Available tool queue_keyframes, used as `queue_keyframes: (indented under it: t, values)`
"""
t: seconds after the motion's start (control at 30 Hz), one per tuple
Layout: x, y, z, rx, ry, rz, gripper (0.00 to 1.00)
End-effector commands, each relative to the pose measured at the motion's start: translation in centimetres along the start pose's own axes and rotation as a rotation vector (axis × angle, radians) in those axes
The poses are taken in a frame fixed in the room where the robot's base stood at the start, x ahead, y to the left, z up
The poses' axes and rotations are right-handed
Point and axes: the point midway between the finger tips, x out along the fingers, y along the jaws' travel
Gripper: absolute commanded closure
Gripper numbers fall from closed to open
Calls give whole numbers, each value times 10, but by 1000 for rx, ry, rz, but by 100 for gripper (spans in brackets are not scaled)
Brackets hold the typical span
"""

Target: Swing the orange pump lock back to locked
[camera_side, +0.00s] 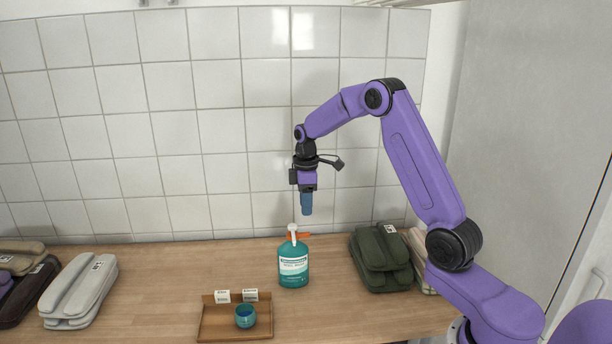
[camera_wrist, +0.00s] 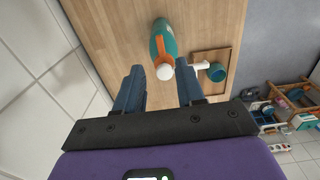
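A teal pump bottle (camera_side: 293,268) with a white label stands upright on the wooden counter. Its white pump head (camera_side: 292,229) has a short spout, and the orange pump lock (camera_side: 303,235) sticks out to the right below it. In the wrist view the lock (camera_wrist: 160,46) shows as an orange piece beside the white pump head (camera_wrist: 165,72). My gripper (camera_side: 306,212) points down, above and slightly right of the bottle, touching nothing. In the wrist view its blue fingers (camera_wrist: 160,74) are apart and empty. The lock's far side is hidden by the pump head.
A wooden tray (camera_side: 204,325) with a teal cup (camera_side: 245,316) and two small label cards stands in front left of the bottle. A tiled wall (camera_side: 170,140) stands behind.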

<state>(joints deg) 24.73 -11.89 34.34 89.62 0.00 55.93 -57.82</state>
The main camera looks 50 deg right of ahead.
Motion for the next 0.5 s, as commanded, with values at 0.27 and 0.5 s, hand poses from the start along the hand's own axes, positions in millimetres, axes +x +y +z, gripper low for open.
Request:
queue_keyframes:
  t: [0.27, 0.5]
  values:
    - [-58, 1, 0, 1, 2, 4, 62]
    - [-84, 0, 0, 0, 1, 1, 62]
